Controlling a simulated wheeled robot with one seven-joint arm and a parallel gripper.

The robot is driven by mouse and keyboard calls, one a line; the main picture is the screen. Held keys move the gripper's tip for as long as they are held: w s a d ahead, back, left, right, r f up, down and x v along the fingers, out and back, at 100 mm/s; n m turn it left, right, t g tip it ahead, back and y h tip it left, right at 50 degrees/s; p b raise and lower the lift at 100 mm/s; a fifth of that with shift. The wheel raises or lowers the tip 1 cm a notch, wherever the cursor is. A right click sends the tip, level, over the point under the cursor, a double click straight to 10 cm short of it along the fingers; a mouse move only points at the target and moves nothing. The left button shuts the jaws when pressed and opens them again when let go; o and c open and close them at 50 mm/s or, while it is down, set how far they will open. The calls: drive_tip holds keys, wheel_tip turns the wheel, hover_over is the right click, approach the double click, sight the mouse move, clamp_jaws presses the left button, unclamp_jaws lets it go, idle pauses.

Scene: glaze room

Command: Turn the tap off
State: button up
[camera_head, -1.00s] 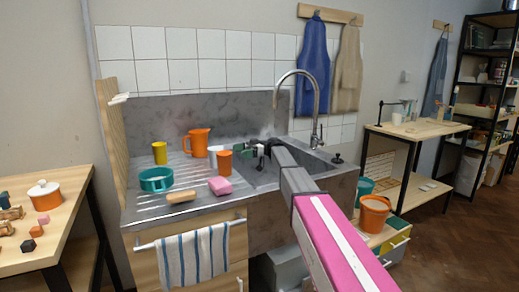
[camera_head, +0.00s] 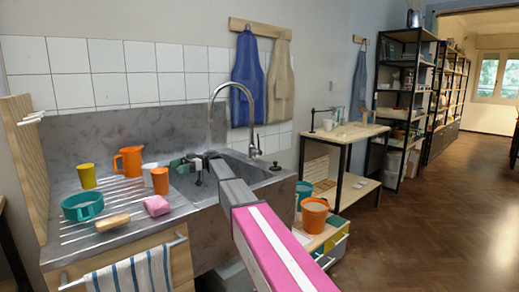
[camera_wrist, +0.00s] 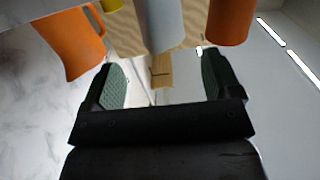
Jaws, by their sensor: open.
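The chrome tap (camera_head: 253,112) stands at the back of the grey stone sink (camera_head: 228,212). Its tall spout arches to the left, with a lever low on its body. Water from the spout cannot be made out, and my arm hides part of the basin. My gripper (camera_head: 184,168) is at the sink's left side, left of the tap and apart from it, close to the cups. In the wrist view my gripper (camera_wrist: 161,82) has its two green-padded fingers wide apart with nothing held. The tap is not seen in that view.
An orange jug (camera_head: 129,161), white cup (camera_head: 148,174), orange cup (camera_head: 160,181), yellow cup (camera_head: 87,176), teal pot (camera_head: 82,207), pink sponge (camera_head: 156,205) and brush (camera_head: 113,222) crowd the drainer. Orange bucket (camera_head: 314,215) stands right of the sink. Floor on the right is clear.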

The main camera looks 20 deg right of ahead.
drive_tip(key=shift+f, duration=0.1)
drive_tip(key=c, duration=0.5)
drive_tip(key=shift+a+f+m, duration=0.1)
drive_tip(key=shift+f+m, duration=0.25)
drive_tip(key=shift+m, duration=0.05)
drive_tip(key=c, duration=0.5)
drive_tip(key=f+m+t+h, duration=0.1)
drive_tip(key=f, duration=0.1)
drive_tip(key=f+m+t+h, duration=0.2)
drive_tip(key=f, duration=0.1)
drive_tip(key=shift+s+h, duration=0.2)
drive_tip(key=shift+h, duration=0.1)
clamp_jaws()
drive_tip(key=w+d+f+m+t+h, duration=0.1)
drive_tip(key=d+f+m+t+h, duration=0.3)
drive_tip(key=d+f+m+h, duration=0.4)
drive_tip(key=w+d+m+t+h, duration=0.1)
drive_tip(key=d+m+t+h, duration=0.25)
drive_tip(key=d+h, duration=0.75)
drive_tip(key=d+r+t+h, duration=0.4)
drive_tip(key=r+h, duration=0.1)
drive_tip(key=r, duration=0.5)
drive_tip(key=d+r+t+h, duration=0.4)
drive_tip(key=r+t, duration=0.1)
drive_tip(key=r, duration=0.4)
drive_tip(key=r+x, duration=0.1)
drive_tip(key=x, duration=1.2)
drive_tip(key=shift+w, duration=0.45)
